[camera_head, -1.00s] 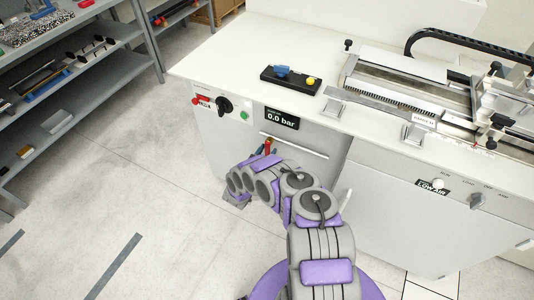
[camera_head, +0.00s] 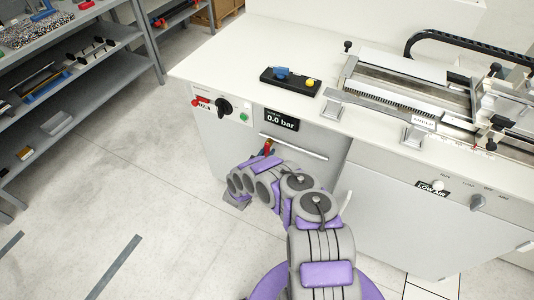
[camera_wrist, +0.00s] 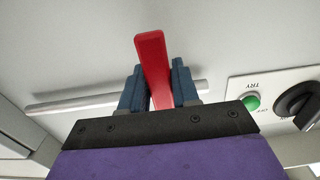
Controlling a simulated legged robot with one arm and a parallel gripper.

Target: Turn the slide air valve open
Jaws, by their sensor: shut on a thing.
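The valve's red lever (camera_wrist: 153,60) stands up between the two blue fingers of my gripper (camera_wrist: 158,84) in the wrist view, tilted a little to the left. The fingers are closed on it from both sides. In the head view only a small part of the red lever (camera_head: 267,149) shows at the bench front, below a pressure display (camera_head: 281,119) reading 0.0 bar. My gripper and the valve body are mostly hidden behind my arm there.
A silver bar handle (camera_head: 295,146) runs along the panel close by. A black rotary knob (camera_head: 224,107) and green button (camera_head: 244,118) are on the upper left. The white bench top (camera_head: 235,60) carries a slide machine. Floor at left is clear.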

